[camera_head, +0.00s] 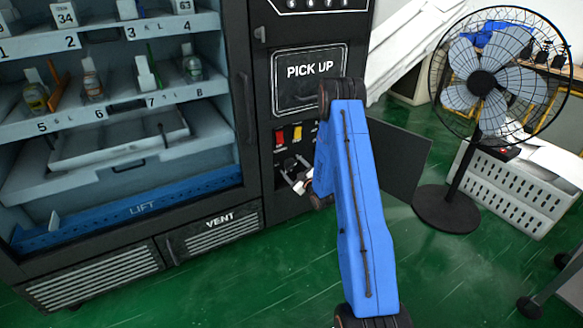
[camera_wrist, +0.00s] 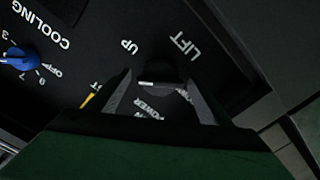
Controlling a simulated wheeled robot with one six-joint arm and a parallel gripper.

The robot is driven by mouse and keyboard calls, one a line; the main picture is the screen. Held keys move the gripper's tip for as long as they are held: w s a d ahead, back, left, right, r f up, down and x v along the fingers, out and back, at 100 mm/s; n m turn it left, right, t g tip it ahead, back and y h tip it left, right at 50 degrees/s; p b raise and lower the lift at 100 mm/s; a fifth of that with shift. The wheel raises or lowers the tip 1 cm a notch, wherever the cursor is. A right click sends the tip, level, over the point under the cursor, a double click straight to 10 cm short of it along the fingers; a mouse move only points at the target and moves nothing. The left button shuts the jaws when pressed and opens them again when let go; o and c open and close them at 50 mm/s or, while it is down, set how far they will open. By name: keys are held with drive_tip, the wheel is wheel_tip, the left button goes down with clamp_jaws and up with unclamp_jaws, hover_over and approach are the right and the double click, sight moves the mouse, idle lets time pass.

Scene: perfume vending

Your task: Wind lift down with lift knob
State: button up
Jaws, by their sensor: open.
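The lift knob (camera_wrist: 158,75) is dark and shows in the wrist view beside the printed words LIFT and UP, which appear upside down and tilted. My gripper (camera_wrist: 160,100) is open, with one finger on each side of the knob in the picture. I cannot tell whether the fingers touch it. In the head view my gripper (camera_head: 298,180) is at the control panel (camera_head: 288,137), and my blue arm hides part of it. The blue lift platform (camera_head: 145,211), marked LIFT, is at the bottom of the vending cabinet.
A blue cooling knob (camera_wrist: 20,58) is at the left in the wrist view. Shelves (camera_head: 115,120) with perfume bottles are above the white tray (camera_head: 120,150). An open dark door (camera_head: 398,160) stands right of my arm. A fan (camera_head: 480,85) is further right.

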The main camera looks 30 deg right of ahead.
drive_tip(key=shift+w, duration=0.45)
drive_tip(key=c, duration=1)
drive_tip(key=shift+n, duration=0.4)
drive_tip(key=n, duration=0.4)
drive_tip(key=shift+a+f, duration=0.1)
drive_tip(key=shift+f+n, duration=0.1)
drive_tip(key=shift+n, duration=2.4)
